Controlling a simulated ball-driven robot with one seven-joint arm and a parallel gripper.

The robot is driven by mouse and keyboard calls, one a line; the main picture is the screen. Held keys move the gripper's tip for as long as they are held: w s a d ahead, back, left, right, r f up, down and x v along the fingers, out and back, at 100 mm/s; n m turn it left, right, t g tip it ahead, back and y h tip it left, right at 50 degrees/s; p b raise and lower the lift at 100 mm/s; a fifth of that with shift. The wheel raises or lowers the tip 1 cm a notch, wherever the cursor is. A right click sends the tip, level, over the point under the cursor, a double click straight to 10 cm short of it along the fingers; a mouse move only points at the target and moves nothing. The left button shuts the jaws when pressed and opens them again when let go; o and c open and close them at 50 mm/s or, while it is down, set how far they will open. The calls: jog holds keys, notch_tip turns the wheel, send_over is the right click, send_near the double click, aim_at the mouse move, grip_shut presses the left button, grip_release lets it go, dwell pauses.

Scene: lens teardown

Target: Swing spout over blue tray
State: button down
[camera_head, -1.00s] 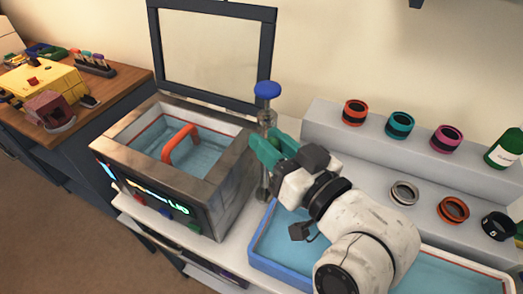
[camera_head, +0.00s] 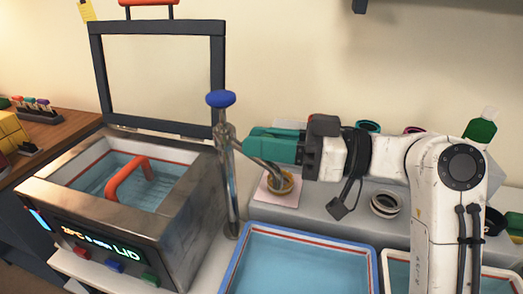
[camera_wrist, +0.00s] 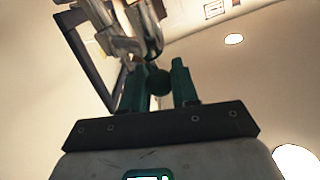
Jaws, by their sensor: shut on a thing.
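A metal tap post (camera_head: 231,190) with a blue knob (camera_head: 221,99) stands between the steel bath and the blue tray (camera_head: 310,236). Its thin metal spout (camera_head: 262,163) slants down to the right from the post, behind the tray's back rim in the head view. My gripper (camera_head: 250,142) reaches in from the right, its green fingers at the spout near the post. In the wrist view the gripper (camera_wrist: 160,82) has a dark round piece between its fingers, with the metal tap (camera_wrist: 125,30) just beyond. The exact contact with the spout is partly hidden.
The steel bath (camera_head: 180,225) with a red handle (camera_head: 125,178) stands left, its framed lid (camera_head: 160,27) raised. A brass ring (camera_head: 280,183) on a pale pad lies by the spout's end. Lens rings (camera_head: 385,204) sit on the grey shelf; a second tray is at right.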

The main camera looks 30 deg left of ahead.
dwell(0.4)
jog(key=c, duration=0.9)
grip_release()
jog(key=b+v, duration=0.1)
jog(key=v, duration=0.9)
jog(key=shift+w+d, duration=0.2)
jog(key=shift+d, duration=0.1)
